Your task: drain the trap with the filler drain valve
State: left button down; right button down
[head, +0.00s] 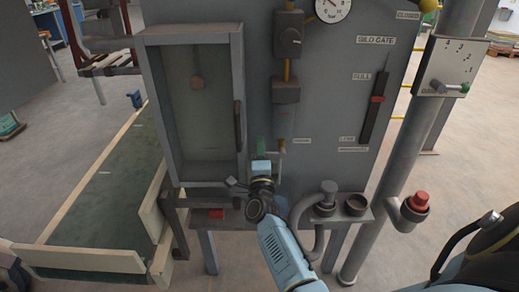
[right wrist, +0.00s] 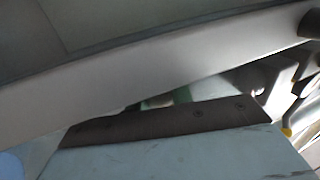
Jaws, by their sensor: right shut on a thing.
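The filler drain valve shows as a small pale lever (head: 281,152) with a green handle (head: 261,146), below a grey cylindrical bowl (head: 284,122) on the cabinet front. My right gripper (head: 261,160) reaches up from below and is shut at the green handle. The fingertips are largely hidden by the gripper body. In the right wrist view a bit of green (right wrist: 158,101) shows just beyond the dark finger edge (right wrist: 165,122). How the handle sits between the fingers is hidden. My left gripper is not in view.
A framed glass door (head: 236,90) stands just left of the valve. A silo gate slider (head: 376,100) and a lever panel (head: 452,68) are to the right.

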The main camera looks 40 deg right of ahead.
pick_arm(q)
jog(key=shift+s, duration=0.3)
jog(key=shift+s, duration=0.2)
pick_arm(e)
jog(key=c, duration=1.2)
grip_release()
jog(key=shift+c, duration=0.2)
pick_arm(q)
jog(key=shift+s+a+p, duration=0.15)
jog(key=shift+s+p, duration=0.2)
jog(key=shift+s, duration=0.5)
pick_arm(e)
jog(key=v, duration=1.3)
jog(key=shift+s, duration=0.2)
jog(key=shift+a, duration=0.15)
